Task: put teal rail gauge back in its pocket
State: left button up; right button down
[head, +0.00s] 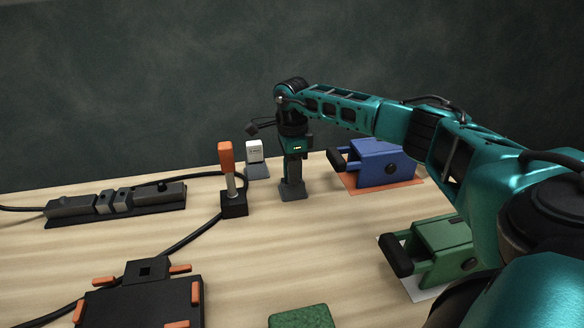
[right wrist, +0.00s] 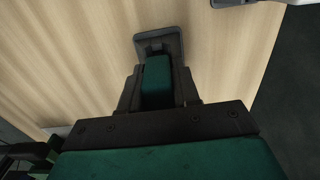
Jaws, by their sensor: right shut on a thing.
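My right gripper (head: 293,178) points straight down at the back middle of the table, over a small grey pocket base (head: 293,194). In the right wrist view its dark fingers (right wrist: 160,95) are shut on the teal rail gauge (right wrist: 157,78), a narrow dark-teal block. The far end of the gauge lies within the outline of the grey pocket base (right wrist: 171,42). Its lower end is not clear, so I cannot tell how deep it sits. In the head view the fingers hide most of the gauge. My left gripper is not in view.
An orange-handled tool (head: 226,158) stands in a black block left of the gripper. A white device (head: 254,152) is behind it. A blue box (head: 378,163) and green box (head: 445,248) stand right. A black fixture (head: 145,300) and power strip (head: 118,203) lie left.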

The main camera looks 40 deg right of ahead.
jog(key=shift+f, duration=0.2)
jog(key=c, duration=0.7)
grip_release()
jog(key=shift+c, duration=0.2)
jog(key=shift+r, duration=0.15)
jog(key=shift+r+p, duration=1.6)
jog(key=shift+r, duration=0.25)
jog(key=shift+r+p, duration=1.35)
jog(key=shift+r, duration=0.3)
jog(key=shift+r+p, duration=0.3)
jog(key=shift+r, duration=0.15)
